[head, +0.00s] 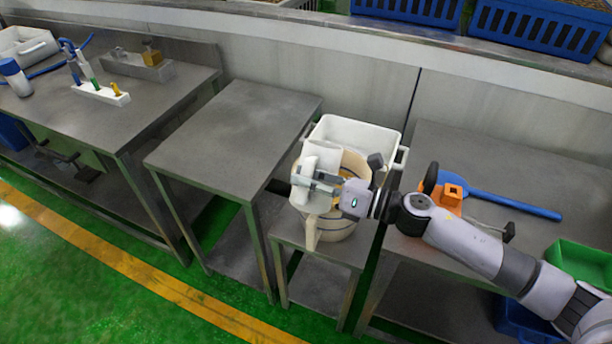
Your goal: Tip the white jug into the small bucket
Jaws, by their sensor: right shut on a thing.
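The white jug (317,200) is over the left side of a small cream bucket (343,227). It looks tilted, but its mouth is hard to make out. My right gripper (314,181) reaches in from the right and is shut on the jug, partly hiding it. The bucket has dark bands and stands on a low metal table, with something yellowish showing inside its rim. A cream strip hangs down at the bucket's front left; I cannot tell which thing it belongs to. My left gripper is not in view.
A white rectangular tub (352,128) stands right behind the bucket. The middle table (232,130) is bare.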

